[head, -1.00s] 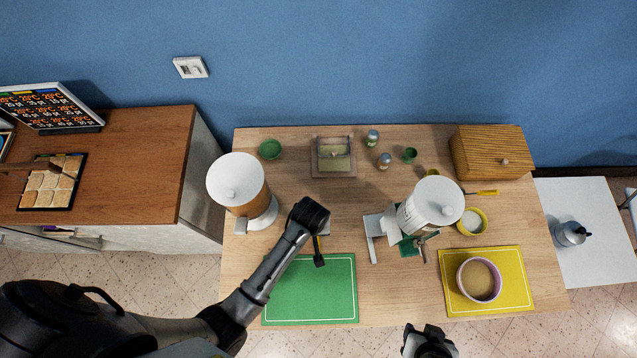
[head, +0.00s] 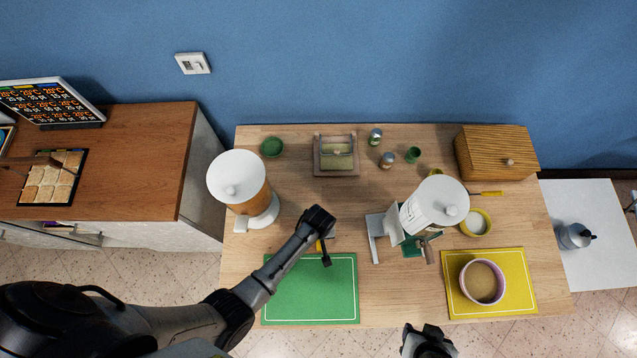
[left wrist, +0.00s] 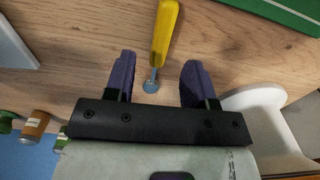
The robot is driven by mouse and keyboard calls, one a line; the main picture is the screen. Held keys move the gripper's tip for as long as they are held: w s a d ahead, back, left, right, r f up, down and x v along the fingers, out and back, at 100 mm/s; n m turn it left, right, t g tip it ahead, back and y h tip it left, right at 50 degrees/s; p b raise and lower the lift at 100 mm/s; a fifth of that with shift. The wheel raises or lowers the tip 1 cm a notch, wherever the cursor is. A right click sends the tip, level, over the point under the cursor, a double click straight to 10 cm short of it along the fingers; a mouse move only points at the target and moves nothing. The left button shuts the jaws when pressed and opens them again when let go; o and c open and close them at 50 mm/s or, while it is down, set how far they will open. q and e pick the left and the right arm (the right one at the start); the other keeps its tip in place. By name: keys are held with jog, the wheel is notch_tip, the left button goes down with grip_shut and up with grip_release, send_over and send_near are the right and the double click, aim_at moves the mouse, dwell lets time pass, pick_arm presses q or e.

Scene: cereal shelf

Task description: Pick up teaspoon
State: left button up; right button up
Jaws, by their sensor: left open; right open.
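A teaspoon with a yellow handle (left wrist: 164,35) and a small round metal end lies on the wooden table in the left wrist view. My left gripper (left wrist: 157,75) is open, with one dark finger on each side of the spoon's metal end. The fingers do not touch it. In the head view my left gripper (head: 325,250) is over the table just behind the green mat, and only a bit of yellow shows beside it. My right gripper (head: 428,343) is at the bottom edge, in front of the table, empty; its fingers show only in part.
The green mat (head: 310,290) lies in front of my left gripper. A dispenser with orange-brown contents (head: 240,188) stands left, a white-lidded one (head: 432,205) right. A yellow mat (head: 520,290) carries a bowl (head: 482,281).

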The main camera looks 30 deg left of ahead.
pick_arm(q)
jog(key=shift+f+b, duration=0.3)
jog(key=shift+f, duration=1.5)
grip_shut()
jog(key=shift+r, duration=0.1)
